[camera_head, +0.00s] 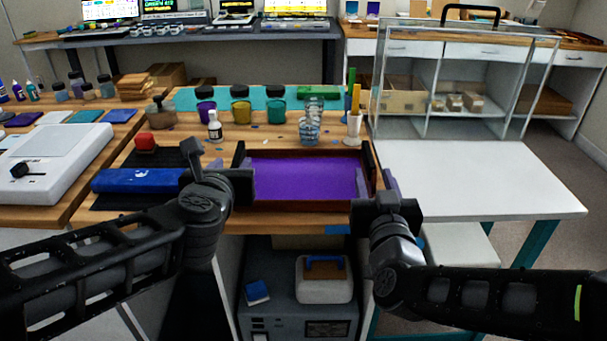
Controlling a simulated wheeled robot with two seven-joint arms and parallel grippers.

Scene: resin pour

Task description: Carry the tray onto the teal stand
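The tray (310,205) has a dark reddish-brown rim and a purple inside. It lies flat on the wooden bench near its front edge, with a dark upright piece at each end. My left gripper (231,168) is at the tray's left end, with its fingers spread on either side of that end. My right gripper (377,184) is at the right end, its fingers likewise apart around it. Contact between fingers and tray is hard to make out. The teal stand (470,180), with a white top and teal legs, stands to the right; its top is bare.
A clear case (460,75) stands behind the stand. Cups (309,130), a white holder with sticks (354,125) and a small bottle (215,127) stand behind the tray. A blue object (138,181) and a red-topped block (145,143) lie to its left.

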